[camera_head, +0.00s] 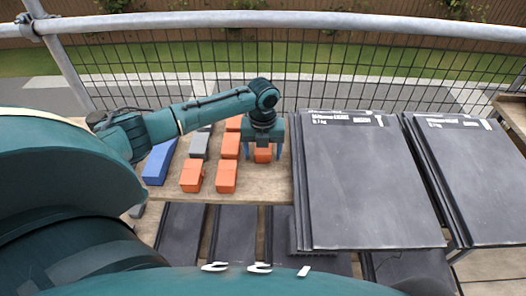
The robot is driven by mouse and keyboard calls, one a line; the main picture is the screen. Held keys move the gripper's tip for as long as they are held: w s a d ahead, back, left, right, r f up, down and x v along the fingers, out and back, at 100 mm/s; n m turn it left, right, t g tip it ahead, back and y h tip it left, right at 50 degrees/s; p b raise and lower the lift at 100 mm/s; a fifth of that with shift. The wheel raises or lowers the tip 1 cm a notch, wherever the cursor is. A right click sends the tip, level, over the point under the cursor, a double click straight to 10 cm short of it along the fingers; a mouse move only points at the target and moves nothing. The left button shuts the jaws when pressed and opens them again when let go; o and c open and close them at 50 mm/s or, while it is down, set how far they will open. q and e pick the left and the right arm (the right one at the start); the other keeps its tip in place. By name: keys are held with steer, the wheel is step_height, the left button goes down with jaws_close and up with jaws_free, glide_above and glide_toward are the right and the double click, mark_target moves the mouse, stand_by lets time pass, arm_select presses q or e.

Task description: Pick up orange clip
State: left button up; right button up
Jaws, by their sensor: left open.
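Several orange clips stand on a wooden board, among them one at the front left (191,175), one beside it (226,176) and one behind that (230,146). Another orange clip (263,154) is at the right end of the group, under my left gripper (263,150). The left gripper points down and is open, with its fingers on either side of this clip. Its top is partly hidden by the gripper. I cannot tell whether the fingers touch it. My right gripper is not in view.
A stack of dark tiles (362,185) lies close on the right, with a second stack (475,180) beyond. A mesh fence and metal rail (290,19) run behind.

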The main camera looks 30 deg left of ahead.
mark_target(263, 150)
arm_select(q)
steer(key=shift+f, duration=0.2)
steer(key=c, duration=1.3)
steer(key=shift+r, duration=0.1)
step_height(263, 150, up, 10)
steer(key=shift+p, duration=0.3)
steer(key=o, duration=0.7)
steer(key=shift+c, duration=0.2)
steer(key=c, duration=0.8)
